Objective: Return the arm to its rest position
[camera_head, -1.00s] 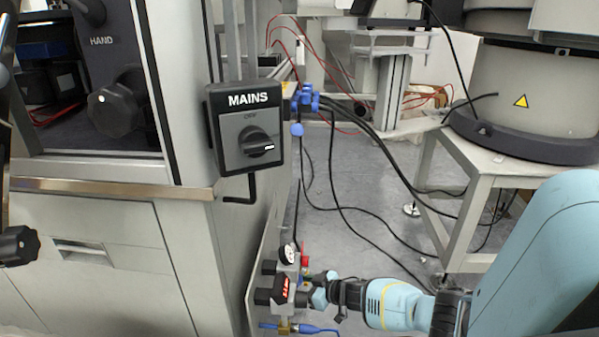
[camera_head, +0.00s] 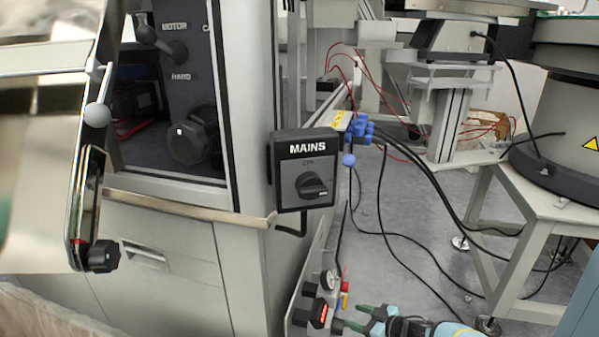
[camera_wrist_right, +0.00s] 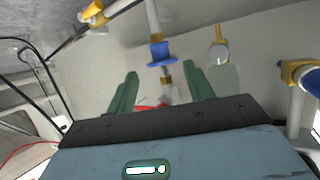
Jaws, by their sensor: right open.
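My right gripper (camera_head: 368,318) is low in the head view, at the bottom right of centre, with its arm coming in from the lower right. In the right wrist view its two green fingers (camera_wrist_right: 161,92) stand apart with nothing held between them. Beyond the fingers are a pipe with a blue fitting (camera_wrist_right: 160,54) and a small red part (camera_wrist_right: 150,107). A round gauge (camera_head: 328,280) sits above that block. My left gripper is not in view.
A grey cabinet with a MAINS switch box (camera_head: 305,170) stands left of the arm. A white stand (camera_head: 520,235) bearing a large round vessel is at the right. Black cables (camera_head: 410,240) hang over the floor between them. A transparent panel (camera_head: 85,190) is at the far left.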

